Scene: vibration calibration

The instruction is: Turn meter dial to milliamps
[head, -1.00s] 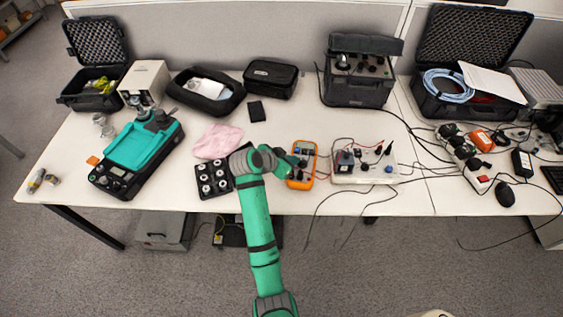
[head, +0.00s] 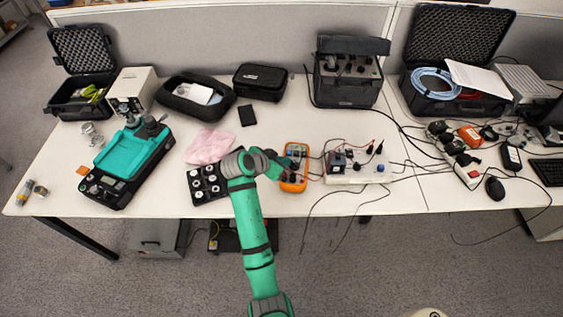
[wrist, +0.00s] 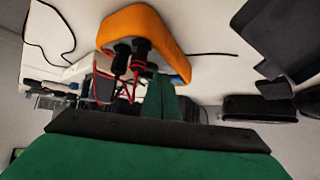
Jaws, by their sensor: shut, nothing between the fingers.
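The orange multimeter (head: 293,184) lies on the white table, left of the grey-white test board. Its dial is too small to read in the head view. In the wrist view the orange meter (wrist: 158,22) is at the top, with two dark plugs on red leads at its end; its dial face is not visible there. My gripper (head: 285,164) is at the left side of the meter, partly over its edge. The green fingers (wrist: 163,100) are shut and empty, just below the meter in the wrist view. I cannot tell whether they touch it.
The test board (head: 358,172) with leads is right of the meter. A black tray of round parts (head: 207,181) and a pink cloth (head: 209,146) lie to the left. A black case (head: 265,80) stands behind. The table between case and meter is mostly clear.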

